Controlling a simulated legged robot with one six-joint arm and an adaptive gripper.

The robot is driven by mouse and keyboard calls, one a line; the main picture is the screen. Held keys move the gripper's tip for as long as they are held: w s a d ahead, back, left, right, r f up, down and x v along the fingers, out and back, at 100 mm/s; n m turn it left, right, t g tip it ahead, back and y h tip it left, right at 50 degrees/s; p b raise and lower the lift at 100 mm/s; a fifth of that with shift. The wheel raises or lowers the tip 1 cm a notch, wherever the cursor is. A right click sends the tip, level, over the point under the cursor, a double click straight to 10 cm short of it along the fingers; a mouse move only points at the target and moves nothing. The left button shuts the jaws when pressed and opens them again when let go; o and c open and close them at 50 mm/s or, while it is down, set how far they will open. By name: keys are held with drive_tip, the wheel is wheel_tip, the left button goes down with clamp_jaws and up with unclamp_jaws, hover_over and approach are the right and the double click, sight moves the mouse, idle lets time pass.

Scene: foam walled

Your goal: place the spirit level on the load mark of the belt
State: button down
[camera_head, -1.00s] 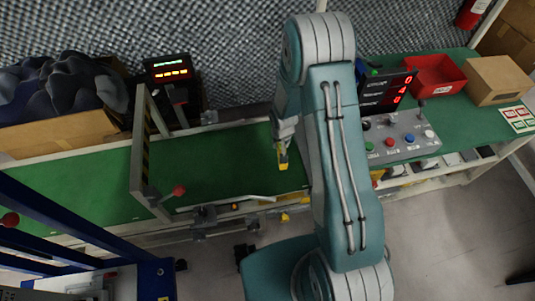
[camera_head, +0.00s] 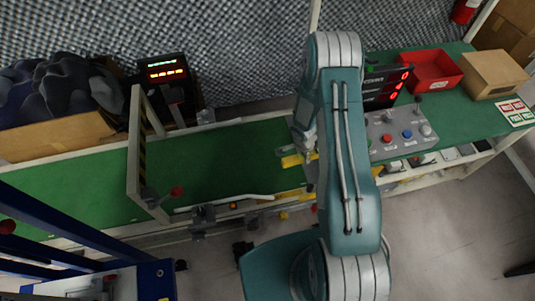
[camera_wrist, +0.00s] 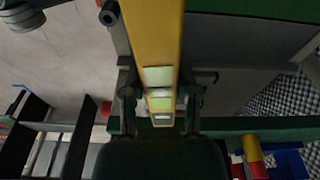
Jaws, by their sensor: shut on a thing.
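The yellow spirit level (camera_head: 294,160) is held near the right end of the green belt (camera_head: 225,160) in the head view, lying roughly along the belt. My gripper (camera_head: 310,154) is shut on it, partly hidden by my arm. In the wrist view the level (camera_wrist: 152,35) runs from the top edge down between the fingers of my gripper (camera_wrist: 160,103), and its pale green vials show. Whether the level touches the belt or hangs above it I cannot tell. I cannot make out the load mark clearly.
A gate frame (camera_head: 135,150) with a red knob spans the belt on the left. A button panel (camera_head: 400,137), a red display (camera_head: 388,88), a red bin (camera_head: 430,70) and a cardboard box (camera_head: 493,78) stand right. The belt between gate and gripper is clear.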

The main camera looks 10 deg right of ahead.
drive_tip(key=shift+d+f+m, duration=0.2)
drive_tip(key=shift+d+m, duration=0.1)
drive_tip(key=shift+m, duration=0.2)
drive_tip(key=w+a+f, duration=0.4)
drive_tip(key=a, duration=0.3)
hover_over(272, 165)
drive_tip(key=f, duration=0.5)
drive_tip(key=shift+s, duration=0.2)
drive_tip(key=shift+w+a+f, duration=0.1)
drive_tip(key=shift+a+f, duration=0.05)
drive_tip(key=shift+f, duration=0.85)
drive_tip(key=shift+w+a+f, duration=0.1)
drive_tip(key=shift+a+f, duration=0.05)
drive_tip(key=shift+f, duration=0.8)
drive_tip(key=shift+f, duration=0.1)
drive_tip(key=shift+c, duration=1.8)
unclamp_jaws()
